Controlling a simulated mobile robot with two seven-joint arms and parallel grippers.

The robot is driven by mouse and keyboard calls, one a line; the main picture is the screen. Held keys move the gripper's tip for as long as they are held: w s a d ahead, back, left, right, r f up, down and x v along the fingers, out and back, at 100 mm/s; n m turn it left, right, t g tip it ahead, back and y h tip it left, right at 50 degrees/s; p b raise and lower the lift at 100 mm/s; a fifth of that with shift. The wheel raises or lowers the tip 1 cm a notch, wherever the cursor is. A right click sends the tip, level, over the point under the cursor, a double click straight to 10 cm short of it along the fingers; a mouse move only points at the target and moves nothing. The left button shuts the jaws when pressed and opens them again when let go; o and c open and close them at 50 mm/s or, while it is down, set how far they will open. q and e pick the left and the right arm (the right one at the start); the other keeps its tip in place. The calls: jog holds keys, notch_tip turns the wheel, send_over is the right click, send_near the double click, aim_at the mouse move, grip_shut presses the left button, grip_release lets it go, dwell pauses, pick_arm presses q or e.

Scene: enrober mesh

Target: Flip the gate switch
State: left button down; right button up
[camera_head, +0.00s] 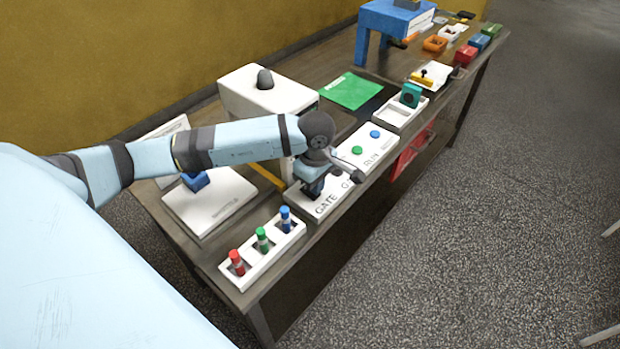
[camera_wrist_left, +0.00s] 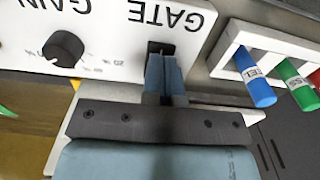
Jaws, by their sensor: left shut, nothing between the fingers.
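The white control panel (camera_head: 340,196) carries the printed words GATE and GAIN, and it also shows in the left wrist view (camera_wrist_left: 107,42). The gate switch (camera_wrist_left: 160,46) sits in a dark slot under the word GATE; the fingertips cover most of it, so I cannot tell its position. My left gripper (camera_head: 312,191) points down at the GATE end of the panel. Its blue fingers (camera_wrist_left: 162,62) are shut with nothing between them, right at the slot. I cannot tell whether they touch the switch. My right gripper is not in view.
A white rack (camera_head: 262,270) with red, green and blue vials stands close to the panel's GATE end. A dark knob (camera_wrist_left: 63,48) is by GAIN. Green (camera_head: 357,150) and blue (camera_head: 375,134) buttons are farther along. A white machine (camera_head: 255,98) stands behind my left arm.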

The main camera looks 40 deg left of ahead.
pick_arm(q)
jog(key=shift+r+p, duration=1.05)
jog(key=shift+r, duration=1.8)
